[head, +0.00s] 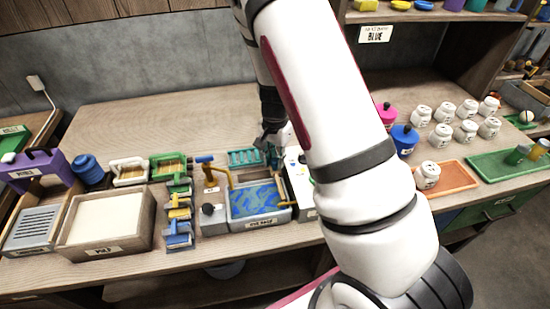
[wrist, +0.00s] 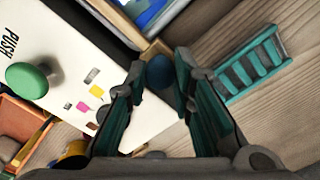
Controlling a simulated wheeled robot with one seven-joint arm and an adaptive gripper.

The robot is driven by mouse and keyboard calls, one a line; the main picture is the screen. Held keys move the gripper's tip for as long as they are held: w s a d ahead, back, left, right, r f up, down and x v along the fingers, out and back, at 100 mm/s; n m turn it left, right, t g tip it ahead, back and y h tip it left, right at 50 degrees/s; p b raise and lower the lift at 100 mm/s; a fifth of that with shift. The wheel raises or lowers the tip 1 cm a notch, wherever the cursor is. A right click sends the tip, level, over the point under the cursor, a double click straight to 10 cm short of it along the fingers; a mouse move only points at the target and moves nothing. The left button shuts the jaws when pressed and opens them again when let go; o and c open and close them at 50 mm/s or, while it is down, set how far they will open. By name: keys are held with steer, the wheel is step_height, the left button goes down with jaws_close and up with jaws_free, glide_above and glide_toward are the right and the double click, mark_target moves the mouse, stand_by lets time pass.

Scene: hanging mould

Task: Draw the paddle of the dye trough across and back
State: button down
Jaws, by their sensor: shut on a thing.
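The dye trough (head: 262,222) is a grey tray of swirled blue and yellow-green liquid, in the middle of the bench in the head view. A corner of its liquid (wrist: 150,12) shows at the top of the wrist view. My gripper (wrist: 158,75) has teal-lined fingers closed on a dark blue knob (wrist: 159,71) beside a tan wooden piece, which I take to be the paddle's end. In the head view my gripper (head: 274,142) is at the trough's far right corner. The knob is hidden there, and my arm covers part of the area.
A white box (wrist: 60,50) marked PUSH with a green button stands right beside the trough. A teal rack (head: 245,157) lies behind it. A blue-handled tap (head: 205,159) stands at its left. White jars (head: 442,136) stand at the right. The back of the bench is clear.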

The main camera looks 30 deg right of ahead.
steer(key=w+a, duration=0.1)
steer(key=a, duration=0.5)
steer(key=w+a, duration=0.1)
steer(key=a, duration=0.2)
steer(key=shift+w, duration=0.35)
steer(key=shift+a, duration=0.1)
steer(key=c, duration=1.4)
jaws_free()
steer(key=shift+a, duration=0.1)
steer(key=shift+o, duration=0.2)
step_height(320, 180, up, 12)
